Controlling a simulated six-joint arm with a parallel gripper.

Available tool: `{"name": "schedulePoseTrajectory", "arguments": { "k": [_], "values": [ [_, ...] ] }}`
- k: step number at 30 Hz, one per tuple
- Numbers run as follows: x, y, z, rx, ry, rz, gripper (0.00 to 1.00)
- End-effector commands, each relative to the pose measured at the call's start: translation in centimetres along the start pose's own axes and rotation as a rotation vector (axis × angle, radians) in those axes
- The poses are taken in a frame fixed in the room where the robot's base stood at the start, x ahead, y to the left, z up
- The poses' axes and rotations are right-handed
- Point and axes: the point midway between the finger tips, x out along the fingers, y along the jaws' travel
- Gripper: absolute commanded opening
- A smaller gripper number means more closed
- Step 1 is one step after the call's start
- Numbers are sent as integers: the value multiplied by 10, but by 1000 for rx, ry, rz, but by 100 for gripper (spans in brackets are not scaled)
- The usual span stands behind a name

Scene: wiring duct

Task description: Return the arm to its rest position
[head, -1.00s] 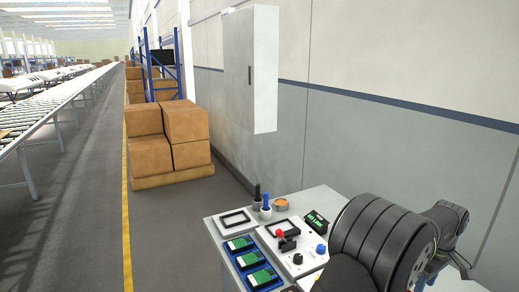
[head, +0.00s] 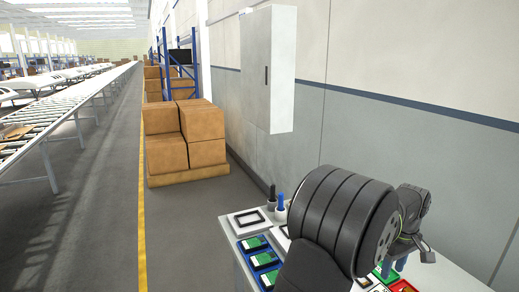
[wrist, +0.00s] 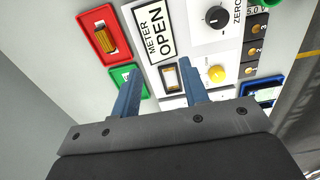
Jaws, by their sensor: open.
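My gripper (wrist: 158,70) is open in the wrist view, with two blue fingers apart and nothing held between them. They hang over the panel (wrist: 202,45), around a small framed switch-like part (wrist: 169,77); I cannot tell whether they touch anything. In the head view my gripper (head: 398,264) shows small at the lower right, partly hidden by my dark arm, which is bent over the workbench (head: 243,270) and covers much of it.
The wrist view shows a red tray (wrist: 97,48) with a ribbed part, a green tray (wrist: 117,73), a black knob (wrist: 214,17) and a yellow button (wrist: 217,73). In the head view, a grey cabinet (head: 268,70) hangs on the wall and stacked boxes (head: 188,140) stand behind.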

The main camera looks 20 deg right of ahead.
Motion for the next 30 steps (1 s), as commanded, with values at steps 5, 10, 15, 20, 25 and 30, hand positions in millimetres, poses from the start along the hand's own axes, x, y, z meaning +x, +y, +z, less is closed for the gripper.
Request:
{"name": "schedulePoseTrajectory", "arguments": {
  "k": [5, 10, 15, 20, 25, 30],
  "values": [
    [20, 0, -32, -3, -1, -1, 41],
    [38, 0, -62, -3, -1, -2, 41],
    [56, 1, -90, -3, -1, -1, 41],
    [77, 1, -100, 1, -1, -2, 41],
    [93, 1, -99, 1, 0, 0, 41],
    [99, 1, -99, 1, 0, 0, 41]
  ]
}}
